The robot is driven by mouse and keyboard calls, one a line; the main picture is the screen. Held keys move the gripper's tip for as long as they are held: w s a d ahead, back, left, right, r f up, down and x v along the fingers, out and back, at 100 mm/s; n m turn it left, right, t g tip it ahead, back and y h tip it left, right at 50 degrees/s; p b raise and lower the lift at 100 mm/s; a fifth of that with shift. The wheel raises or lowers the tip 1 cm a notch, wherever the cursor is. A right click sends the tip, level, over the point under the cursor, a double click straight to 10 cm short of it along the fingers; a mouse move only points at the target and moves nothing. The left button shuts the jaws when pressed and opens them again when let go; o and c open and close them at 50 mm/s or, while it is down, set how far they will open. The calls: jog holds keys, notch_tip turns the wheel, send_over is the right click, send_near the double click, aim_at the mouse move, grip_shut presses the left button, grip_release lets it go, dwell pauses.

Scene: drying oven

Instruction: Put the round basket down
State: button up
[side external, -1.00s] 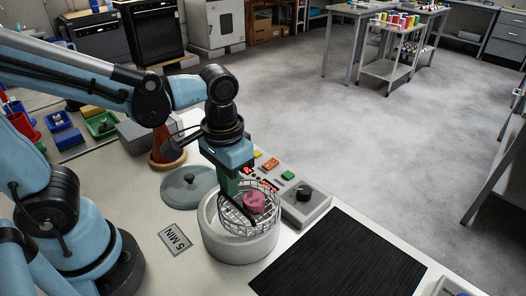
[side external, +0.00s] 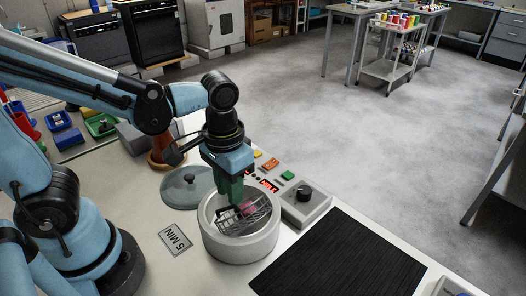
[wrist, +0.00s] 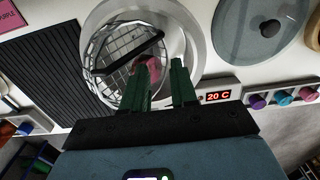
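The round wire basket (side external: 262,222) sits low inside the white round oven well (side external: 240,247), and looks tilted there. It also shows in the wrist view (wrist: 100,47), with its black handle (wrist: 135,50) slanting across it. A pink piece (side external: 247,208) lies in the basket, partly hidden by a finger in the wrist view (wrist: 152,66). My gripper (side external: 236,198) is above the basket, with its green fingers pointing down at it. In the wrist view the fingers (wrist: 164,66) stand apart with nothing between them, and the handle is off to one side.
A grey round lid (side external: 190,187) lies behind the well. A control box with a black knob (side external: 304,193) stands close to the right. A black mat (side external: 340,262) lies at the front right, and a "5 MIN" card (side external: 175,239) at the left.

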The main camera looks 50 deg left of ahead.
jog(key=shift+r, duration=0.1)
notch_tip(320, 180, up, 13)
jog(key=w+a+f+t, duration=0.3)
jog(key=a+f+t, duration=0.4)
jog(key=shift+a+f, duration=0.15)
jog(key=shift+f, duration=0.25)
dwell(0.3)
